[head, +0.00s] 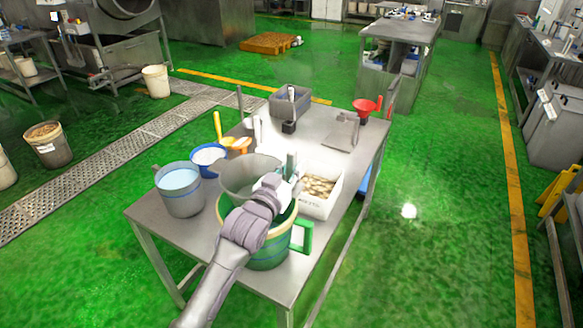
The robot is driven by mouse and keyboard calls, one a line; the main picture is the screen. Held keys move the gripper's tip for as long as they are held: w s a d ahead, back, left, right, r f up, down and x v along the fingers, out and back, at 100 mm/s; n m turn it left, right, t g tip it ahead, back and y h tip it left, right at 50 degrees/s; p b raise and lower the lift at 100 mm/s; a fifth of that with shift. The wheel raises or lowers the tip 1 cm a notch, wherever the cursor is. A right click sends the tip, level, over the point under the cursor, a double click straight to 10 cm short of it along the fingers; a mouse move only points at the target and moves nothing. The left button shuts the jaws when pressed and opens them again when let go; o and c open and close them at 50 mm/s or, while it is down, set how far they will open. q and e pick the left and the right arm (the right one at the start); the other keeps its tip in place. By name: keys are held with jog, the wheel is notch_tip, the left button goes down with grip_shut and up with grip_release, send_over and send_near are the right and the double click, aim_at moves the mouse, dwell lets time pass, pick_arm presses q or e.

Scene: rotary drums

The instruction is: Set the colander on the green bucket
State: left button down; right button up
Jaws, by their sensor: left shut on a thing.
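The grey colander (237,175) is over the back left part of the green bucket (271,256), its wide mouth facing up. My left gripper (282,184) is shut on the colander at its right side. The bucket stands near the front of the metal table, with a pale yellow rim and a green handle on its right. My gripper and forearm hide much of the bucket's mouth and the colander's lower part. I cannot tell whether the colander touches the rim. My right gripper is not in view.
On the metal table (318,150), a grey bucket (181,197) stands left of the green bucket. A blue-rimmed container (207,165) is behind, and a white box (327,206) of brownish pieces is close on the right. A grey bin (283,105) and red funnel (364,114) stand farther back.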

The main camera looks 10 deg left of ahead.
pick_arm(q)
jog(key=shift+p, duration=0.45)
dwell(0.7)
jog(key=shift+f+b, duration=2.9)
jog(key=shift+f, duration=1.6)
jog(key=c, duration=1)
grip_release()
jog(key=shift+s+f, duration=0.1)
jog(key=v, duration=1.2)
jog(key=shift+r, duration=0.2)
